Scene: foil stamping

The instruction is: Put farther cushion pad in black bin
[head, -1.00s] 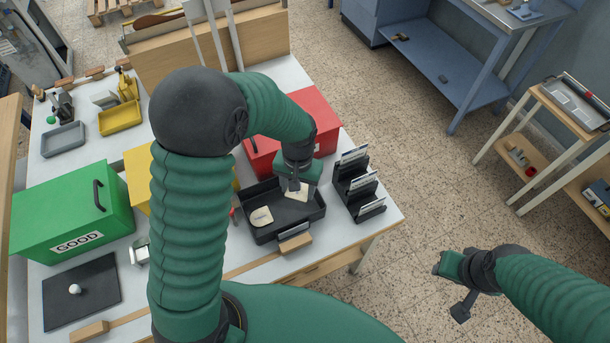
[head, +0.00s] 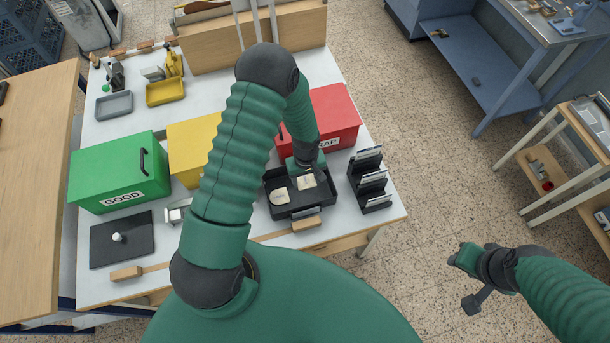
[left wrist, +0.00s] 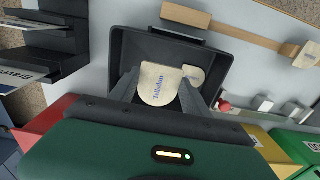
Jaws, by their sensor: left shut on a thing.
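The black bin (head: 293,213) is a shallow open tray at the table's front. It also shows in the left wrist view (left wrist: 222,62). A cream cushion pad (head: 279,196) lies in its left part; in the left wrist view this pad (left wrist: 193,73) is partly behind the other. The farther cushion pad (head: 306,182), cream with blue lettering, is between the fingers of my left gripper (left wrist: 159,80), which is shut on it. It is over or in the bin; I cannot tell whether it touches the floor. My right gripper (head: 468,262) is empty-looking, right of the table, its jaw state unclear.
A black card rack (head: 370,180) stands close right of the bin. A red box (head: 336,112) is behind it; yellow (head: 193,140) and green (head: 120,170) boxes stand left. A wooden-handled tool (head: 306,224) lies in front. A dark plate (head: 122,240) is at front left.

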